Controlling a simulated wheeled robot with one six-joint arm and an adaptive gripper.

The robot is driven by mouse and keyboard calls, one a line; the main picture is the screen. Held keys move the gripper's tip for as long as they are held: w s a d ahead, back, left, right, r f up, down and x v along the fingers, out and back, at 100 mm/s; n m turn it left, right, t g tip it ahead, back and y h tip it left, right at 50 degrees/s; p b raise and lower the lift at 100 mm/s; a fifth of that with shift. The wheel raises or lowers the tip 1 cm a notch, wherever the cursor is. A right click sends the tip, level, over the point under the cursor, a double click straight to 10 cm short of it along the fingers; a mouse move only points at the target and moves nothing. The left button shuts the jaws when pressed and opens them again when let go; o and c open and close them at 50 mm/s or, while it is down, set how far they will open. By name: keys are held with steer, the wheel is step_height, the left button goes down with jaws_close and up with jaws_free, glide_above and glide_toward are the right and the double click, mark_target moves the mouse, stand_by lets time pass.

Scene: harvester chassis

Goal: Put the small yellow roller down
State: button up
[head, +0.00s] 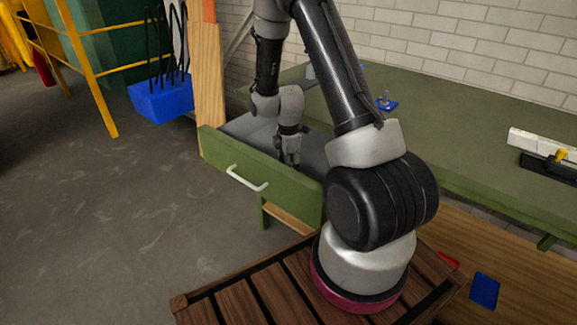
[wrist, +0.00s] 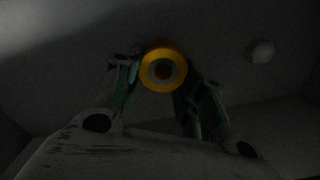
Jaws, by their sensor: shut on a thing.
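My gripper (head: 290,159) reaches down into an open green drawer (head: 228,174) in the head view. In the dark wrist view my gripper (wrist: 158,90) is shut on the small yellow roller (wrist: 162,52). The roller shows end-on as a yellow ring with a greenish band and a reddish-brown centre. It sits between the two fingertips. The grey drawer floor lies behind it, and I cannot tell whether the roller touches it. In the head view the roller cannot be made out.
A pale round thing (wrist: 260,51) lies on the drawer floor to the right of the roller. The drawer's walls enclose my gripper. The green workbench (head: 450,165) stands behind, with a white and black device (head: 545,150) at right. A blue bin (head: 163,100) hangs at left.

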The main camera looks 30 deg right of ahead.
steer(key=shift+f, duration=0.15)
steer(key=o, duration=1)
steer(key=s+a+r+m+t, duration=0.1)
steer(key=s+r+m, duration=0.1)
steer(key=r, duration=0.9)
steer(key=s+r+m, duration=0.2)
steer(key=r, duration=1)
steer(key=shift+s+a+r+m+t, duration=0.55)
steer(key=shift+s+r+m, duration=1.5)
steer(key=shift+s, duration=1.35)
steer(key=shift+s+a+r+m+t, duration=0.5)
steer(key=shift+s+r+m, duration=1.6)
steer(key=shift+s, duration=1.25)
steer(key=shift+s+a+r+m+t, duration=0.55)
steer(key=shift+s+r+m, duration=1.5)
steer(key=shift+s, duration=1.35)
